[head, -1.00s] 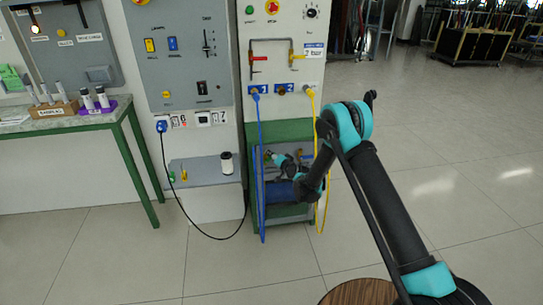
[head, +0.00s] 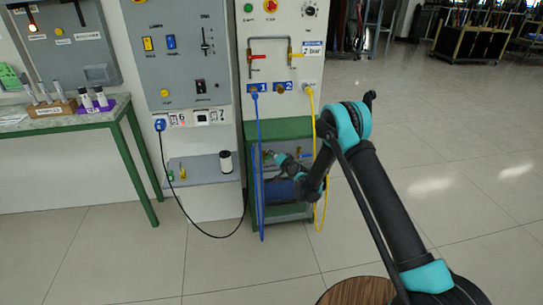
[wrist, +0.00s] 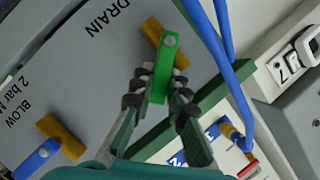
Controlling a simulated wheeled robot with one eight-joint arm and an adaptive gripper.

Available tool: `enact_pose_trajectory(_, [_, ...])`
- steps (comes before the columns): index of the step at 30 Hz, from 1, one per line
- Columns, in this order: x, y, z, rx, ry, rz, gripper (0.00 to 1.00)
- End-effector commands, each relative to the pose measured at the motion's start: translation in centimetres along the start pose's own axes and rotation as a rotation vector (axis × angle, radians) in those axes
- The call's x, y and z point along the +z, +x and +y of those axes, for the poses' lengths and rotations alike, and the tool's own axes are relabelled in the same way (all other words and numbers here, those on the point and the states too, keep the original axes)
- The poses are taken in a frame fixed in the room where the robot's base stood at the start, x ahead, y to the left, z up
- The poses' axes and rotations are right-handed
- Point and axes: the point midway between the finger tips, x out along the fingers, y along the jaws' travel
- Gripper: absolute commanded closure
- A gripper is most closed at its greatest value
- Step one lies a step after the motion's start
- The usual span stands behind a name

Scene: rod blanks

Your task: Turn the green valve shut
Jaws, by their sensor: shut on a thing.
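The green valve is a green lever handle (wrist: 161,75) pivoted on a brass body (wrist: 150,28), beside the word DRAIN on a grey panel in the wrist view. The lever runs down the picture from its pivot, at a slant to the brass body. My gripper (wrist: 159,100) is shut on the lever's free end, one dark finger pad on each side. In the head view my gripper (head: 274,157) reaches into the green-framed stand (head: 285,130), where the valve is too small to make out clearly.
A blue-handled valve (wrist: 38,158) sits beside a BLOW label at lower left in the wrist view. A blue hose (head: 261,180) and a yellow hose (head: 319,205) hang in front of the stand near my arm. Open floor (head: 450,190) lies to the right.

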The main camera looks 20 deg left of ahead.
Motion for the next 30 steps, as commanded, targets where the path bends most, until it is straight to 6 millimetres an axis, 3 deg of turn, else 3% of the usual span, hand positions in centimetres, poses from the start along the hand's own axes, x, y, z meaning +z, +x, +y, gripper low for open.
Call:
enact_pose_trajectory(18, [0.5,0.2,2.2,-0.186,0.450,0.000,1.00])
enact_pose_trajectory(30, [0.9,0.3,2.8,-0.254,0.613,0.000,1.00])
